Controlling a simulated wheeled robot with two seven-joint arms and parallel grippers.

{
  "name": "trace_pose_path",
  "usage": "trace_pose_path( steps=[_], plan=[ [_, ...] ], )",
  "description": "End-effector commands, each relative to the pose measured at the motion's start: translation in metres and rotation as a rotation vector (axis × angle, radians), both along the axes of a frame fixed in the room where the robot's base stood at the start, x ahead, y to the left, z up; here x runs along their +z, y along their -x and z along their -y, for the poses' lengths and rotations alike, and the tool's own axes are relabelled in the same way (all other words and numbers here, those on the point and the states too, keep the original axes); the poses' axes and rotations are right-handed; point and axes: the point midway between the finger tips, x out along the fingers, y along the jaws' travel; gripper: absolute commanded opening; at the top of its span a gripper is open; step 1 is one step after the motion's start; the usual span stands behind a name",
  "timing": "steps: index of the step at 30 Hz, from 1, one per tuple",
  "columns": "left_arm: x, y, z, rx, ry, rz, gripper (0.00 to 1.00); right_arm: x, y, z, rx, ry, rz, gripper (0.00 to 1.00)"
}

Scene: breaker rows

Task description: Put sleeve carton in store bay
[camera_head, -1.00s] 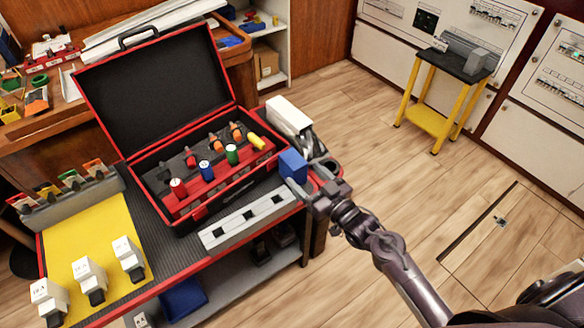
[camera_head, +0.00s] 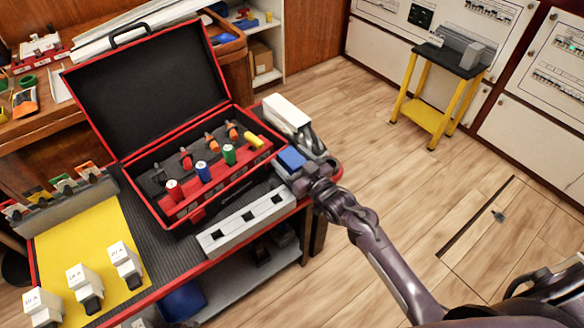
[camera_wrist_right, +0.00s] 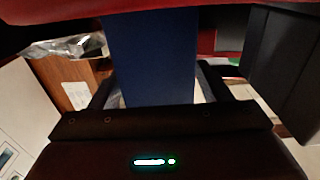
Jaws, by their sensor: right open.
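A blue box (camera_head: 291,158), which looks like the sleeve carton, is at the right end of the workbench, beside the red case. My right gripper (camera_head: 300,172) is at this box, with its arm coming from the lower right. In the right wrist view the blue box (camera_wrist_right: 152,58) fills the space between the two fingers (camera_wrist_right: 158,88), which are open. Whether they touch it is unclear. The box's lower end is hidden. I cannot tell which place is the store bay. My left gripper is not in view.
The open red case (camera_head: 190,222) holds several coloured cylinders. A grey block with square holes (camera_head: 246,221) lies in front of it. A white box (camera_head: 285,112) and silvery items stand just behind the blue box. A yellow mat (camera_head: 60,245) is at left.

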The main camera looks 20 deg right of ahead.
Motion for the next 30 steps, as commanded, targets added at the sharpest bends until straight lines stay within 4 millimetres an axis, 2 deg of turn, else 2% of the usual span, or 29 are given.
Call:
trace_pose_path(
  steps=[4, 15, 17, 25, 29, 30],
  plan=[
    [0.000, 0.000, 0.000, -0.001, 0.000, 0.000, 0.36, 0.000, 0.000, 0.000, 0.000, 0.000, 0.000, 0.70],
    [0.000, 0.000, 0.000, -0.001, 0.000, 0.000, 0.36, 0.000, 0.001, 0.000, 0.000, 0.000, 0.000, 0.21],
    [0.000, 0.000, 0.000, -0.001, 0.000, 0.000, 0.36, 0.001, 0.000, 0.000, 0.000, 0.000, 0.001, 0.16],
    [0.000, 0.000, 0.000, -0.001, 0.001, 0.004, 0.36, 0.005, 0.000, 0.000, 0.000, -0.001, 0.002, 0.16],
    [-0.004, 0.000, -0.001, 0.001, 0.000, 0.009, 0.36, 0.015, 0.000, 0.000, 0.000, -0.001, 0.002, 0.16],
    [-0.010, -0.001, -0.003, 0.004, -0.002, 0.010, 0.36, 0.021, 0.000, 0.000, 0.001, 0.000, 0.003, 0.16]
  ],
)
